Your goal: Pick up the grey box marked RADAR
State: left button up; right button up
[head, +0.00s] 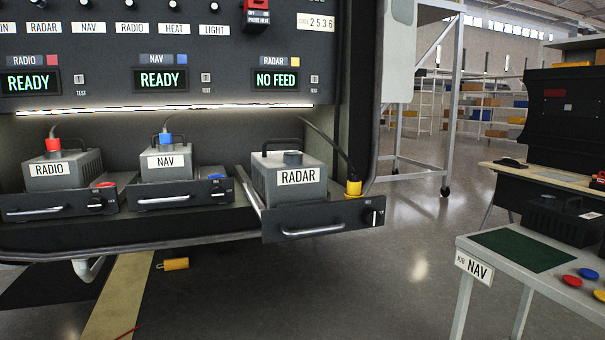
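The grey box marked RADAR (289,183) sits on a pulled-out drawer tray (330,220) at the right of the equipment bay. It has a dark handle and a dark round socket on top, with no plug in that socket. A yellow plug (353,188) on a black cable stands at the tray's right end, beside the box. Neither of my grippers shows in the head view.
The RADIO box (62,170) and NAV box (165,163) stand to the left with red and blue plugs on top. A bench (480,248) with a NAV sign stands at the right. Floor between bay and bench is clear.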

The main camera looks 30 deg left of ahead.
aim_at(279, 176)
jog(key=i+l+u, duration=0.65)
jog(key=i, duration=0.15)
